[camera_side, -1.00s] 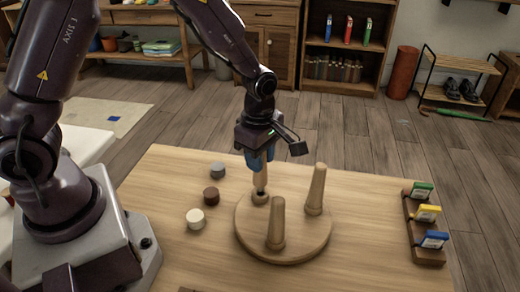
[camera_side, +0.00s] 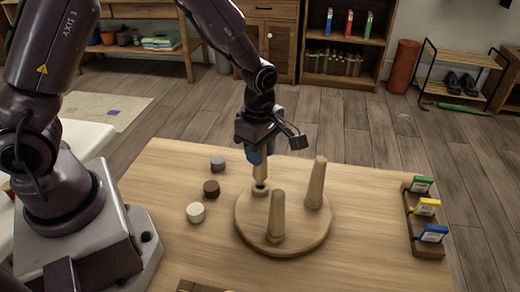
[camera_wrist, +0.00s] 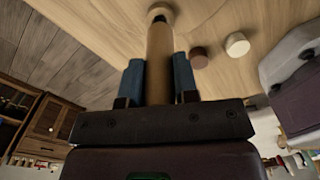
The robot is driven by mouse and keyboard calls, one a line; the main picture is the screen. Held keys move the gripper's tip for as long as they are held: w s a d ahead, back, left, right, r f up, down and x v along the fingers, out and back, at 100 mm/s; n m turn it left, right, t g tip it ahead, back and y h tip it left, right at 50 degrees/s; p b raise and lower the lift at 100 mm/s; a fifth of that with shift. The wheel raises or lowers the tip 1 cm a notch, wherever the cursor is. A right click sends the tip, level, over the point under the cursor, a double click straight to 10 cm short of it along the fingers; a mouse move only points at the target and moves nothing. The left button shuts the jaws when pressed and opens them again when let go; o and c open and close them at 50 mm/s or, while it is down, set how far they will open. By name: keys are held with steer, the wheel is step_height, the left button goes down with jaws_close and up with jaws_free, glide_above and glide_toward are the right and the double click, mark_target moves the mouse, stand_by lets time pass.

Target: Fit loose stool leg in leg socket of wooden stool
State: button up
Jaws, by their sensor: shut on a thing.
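The wooden stool (camera_side: 300,246) lies upside down on the table, its round seat flat and two legs standing up from it. Its leg socket (camera_side: 261,192) is a short raised ring near the seat's back left edge; it also shows at the top of the wrist view (camera_wrist: 160,9). My gripper (camera_side: 258,157) is shut on the loose stool leg (camera_side: 261,172), its blue fingers on either side of it in the wrist view (camera_wrist: 158,80). The leg (camera_wrist: 159,55) hangs nearly upright over the socket. Its dark lower end is at the socket mouth; I cannot tell how deep.
A grey knob (camera_side: 218,163), a brown knob (camera_side: 211,188) and a white knob (camera_side: 196,212) lie left of the stool. A wooden rack (camera_side: 423,246) with coloured cards stands at the right. The standing legs (camera_side: 316,184) (camera_side: 277,218) are close to my gripper.

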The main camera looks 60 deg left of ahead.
steer(key=shift+f, duration=1.25)
stand_by(0.6)
steer(key=o, duration=0.9)
steer(key=shift+o, duration=0.2)
